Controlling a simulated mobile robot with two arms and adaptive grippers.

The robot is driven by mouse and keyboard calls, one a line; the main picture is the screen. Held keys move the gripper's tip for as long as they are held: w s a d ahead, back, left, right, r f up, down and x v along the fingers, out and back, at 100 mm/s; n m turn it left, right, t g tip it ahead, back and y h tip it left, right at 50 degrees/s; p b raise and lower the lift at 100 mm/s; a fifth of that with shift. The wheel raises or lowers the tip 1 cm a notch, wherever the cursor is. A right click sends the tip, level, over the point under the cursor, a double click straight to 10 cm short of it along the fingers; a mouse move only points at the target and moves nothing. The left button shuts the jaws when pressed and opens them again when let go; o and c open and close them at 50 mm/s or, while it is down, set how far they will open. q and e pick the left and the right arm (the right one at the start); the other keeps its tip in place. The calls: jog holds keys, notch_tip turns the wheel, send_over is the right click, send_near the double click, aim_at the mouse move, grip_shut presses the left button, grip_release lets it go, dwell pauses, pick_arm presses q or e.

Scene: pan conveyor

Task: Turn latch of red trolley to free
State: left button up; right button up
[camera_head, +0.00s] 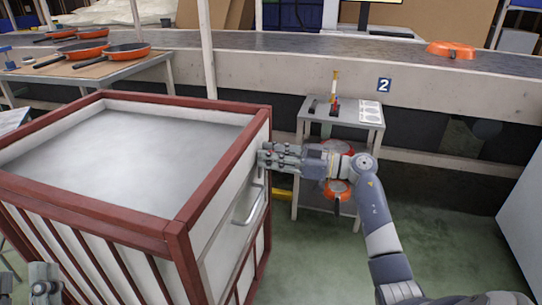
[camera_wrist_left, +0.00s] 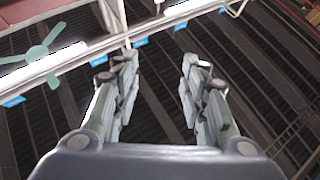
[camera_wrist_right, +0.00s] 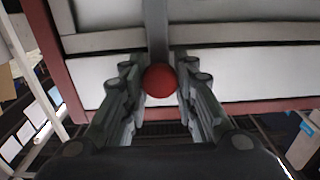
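The red trolley (camera_head: 188,216) stands at the left of the head view, a red frame with pale panels and a grey top. My right gripper (camera_head: 262,156) is at the trolley's right side near the far corner. Its fingers flank the knob and appear shut on it. The rest of the latch is hidden in the head view. My left gripper (camera_wrist_left: 160,70) is open and empty; it also shows at the lower left of the head view (camera_head: 45,284).
A metal handle (camera_head: 248,206) is on the trolley's side below my right gripper. A small grey table (camera_head: 372,117) stands behind my right arm, with orange pans below. A conveyor (camera_head: 330,48) crosses the back. Green floor (camera_head: 320,260) is clear in front.

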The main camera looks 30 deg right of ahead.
grip_shut()
pick_arm(q)
jog(key=shift+w, duration=0.1)
